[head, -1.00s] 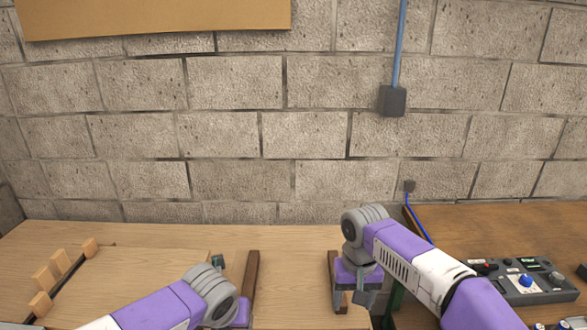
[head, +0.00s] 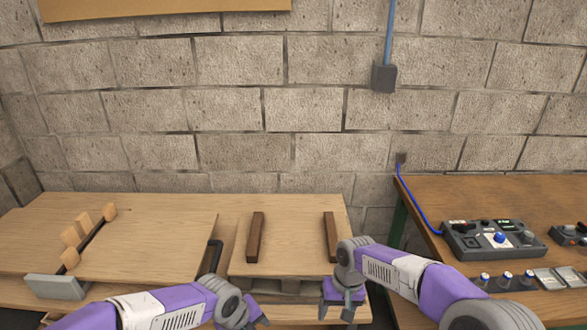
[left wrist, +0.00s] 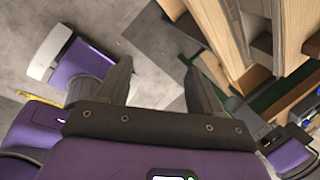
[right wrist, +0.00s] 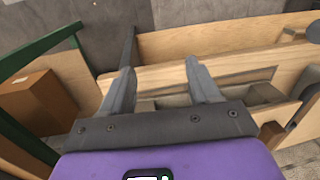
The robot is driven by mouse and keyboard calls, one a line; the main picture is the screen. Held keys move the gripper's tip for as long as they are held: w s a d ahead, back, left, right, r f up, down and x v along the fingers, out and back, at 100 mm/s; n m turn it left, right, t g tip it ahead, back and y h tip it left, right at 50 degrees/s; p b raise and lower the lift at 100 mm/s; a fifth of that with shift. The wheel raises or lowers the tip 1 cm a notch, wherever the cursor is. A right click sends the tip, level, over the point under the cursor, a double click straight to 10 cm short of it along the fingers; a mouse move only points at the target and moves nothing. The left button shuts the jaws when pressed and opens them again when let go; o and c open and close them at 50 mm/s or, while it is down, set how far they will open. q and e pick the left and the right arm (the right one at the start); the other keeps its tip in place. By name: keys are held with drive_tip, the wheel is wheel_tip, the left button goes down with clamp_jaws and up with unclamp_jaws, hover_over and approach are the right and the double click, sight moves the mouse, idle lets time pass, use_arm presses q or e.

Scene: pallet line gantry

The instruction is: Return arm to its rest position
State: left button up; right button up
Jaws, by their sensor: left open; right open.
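My right gripper (head: 341,308) hangs in front of the small wooden table's right front edge in the head view. Its two fingers are apart with nothing between them in the right wrist view (right wrist: 157,85). My left arm comes in from the lower left of the head view, and its gripper (head: 250,318) is partly cut off by the bottom edge. In the left wrist view my left gripper's fingers (left wrist: 160,80) are apart and empty, with grey floor beyond them.
The pallet-like wooden stand (head: 290,232) carries two dark brown strips. At left is a wooden board (head: 150,245) with several small blocks. At right a brown table (head: 500,200) holds a control box (head: 500,240) and several knobs. A block wall stands behind.

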drive_tip(key=s+a+f+y, duration=0.2)
drive_tip(key=s+f, duration=0.2)
drive_tip(key=f, duration=0.8)
use_arm(q)
drive_tip(key=s+f+n+g+h+p, duration=0.1)
drive_tip(key=s+f+n, duration=0.6)
drive_tip(key=f+n, duration=0.5)
drive_tip(key=s+f+n+g+p, duration=0.1)
drive_tip(key=s+f+n, duration=0.7)
drive_tip(key=f+n, duration=0.5)
drive_tip(key=n, duration=0.6)
drive_tip(key=shift+s+d+f+h, duration=0.15)
drive_tip(key=shift+s+f+h, duration=0.15)
drive_tip(key=shift+h, duration=0.1)
use_arm(e)
drive_tip(key=s+d+f+m, duration=0.1)
drive_tip(key=s+f+m, duration=0.2)
drive_tip(key=s+f, duration=1)
drive_tip(key=s, duration=0.3)
drive_tip(key=shift+s+t+y, duration=0.3)
drive_tip(key=shift+s+t, duration=0.1)
